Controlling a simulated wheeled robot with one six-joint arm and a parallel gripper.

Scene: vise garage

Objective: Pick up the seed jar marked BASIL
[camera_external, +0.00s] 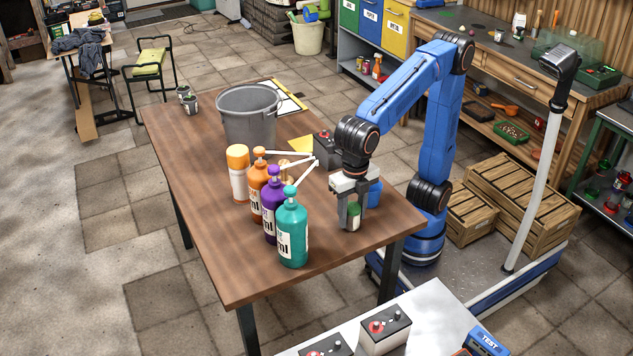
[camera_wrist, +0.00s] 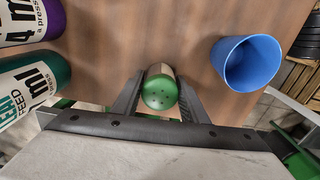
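A small jar with a green perforated lid (camera_wrist: 160,92) stands between the fingers of my gripper (camera_wrist: 160,100) in the wrist view. A narrow gap seems to show on each side of the lid, so the fingers look open around it. In the external view my gripper (camera_external: 352,205) points down over the near right part of the table, and the jar (camera_external: 354,216) shows between its fingers. The jar looks upright on the table. Its label is too small to read in the external view and hidden in the wrist view.
A blue cup (camera_wrist: 247,64) stands right of the jar. A grey bucket (camera_external: 248,120) stands farther back. The table front (camera_external: 237,275) is clear.

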